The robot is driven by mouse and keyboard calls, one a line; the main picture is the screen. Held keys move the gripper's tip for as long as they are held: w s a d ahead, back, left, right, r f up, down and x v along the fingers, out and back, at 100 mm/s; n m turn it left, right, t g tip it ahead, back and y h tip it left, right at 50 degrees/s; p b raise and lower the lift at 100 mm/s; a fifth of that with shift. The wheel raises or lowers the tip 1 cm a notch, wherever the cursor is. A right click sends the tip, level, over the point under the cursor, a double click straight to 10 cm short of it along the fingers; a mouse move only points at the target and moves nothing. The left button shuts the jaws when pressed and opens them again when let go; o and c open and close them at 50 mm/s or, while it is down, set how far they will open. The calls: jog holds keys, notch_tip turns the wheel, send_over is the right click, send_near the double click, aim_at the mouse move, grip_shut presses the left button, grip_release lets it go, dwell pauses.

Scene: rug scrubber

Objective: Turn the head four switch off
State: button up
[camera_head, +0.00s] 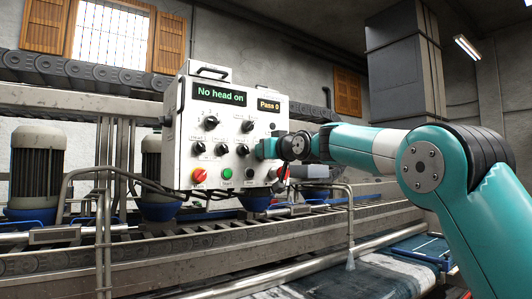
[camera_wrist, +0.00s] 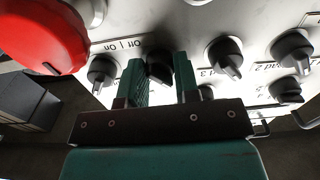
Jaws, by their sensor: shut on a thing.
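The white control panel (camera_head: 228,135) stands left of my arm in the head view. Its knobs include a row of black switch knobs, and my gripper (camera_head: 264,150) is at the right end of that row. In the wrist view my gripper (camera_wrist: 161,78) has its two green fingers on either side of a black switch knob (camera_wrist: 159,69), shut on it. It sits at the place of the head four switch; its own label is hidden. The green display (camera_head: 220,94) reads "No head on".
Neighbouring black knobs (camera_wrist: 226,57) stand close to the fingers. Red (camera_head: 199,175) and green (camera_head: 227,173) buttons sit low on the panel. Rails and a conveyor bed (camera_head: 330,225) run below.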

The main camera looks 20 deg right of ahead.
jog(key=shift+f, duration=0.15)
jog(key=o, duration=0.9)
jog(key=shift+d, duration=0.1)
jog(key=shift+s, duration=0.1)
jog(key=b+v, duration=0.7)
jog(key=v, duration=1)
jog(key=shift+s+d, duration=0.1)
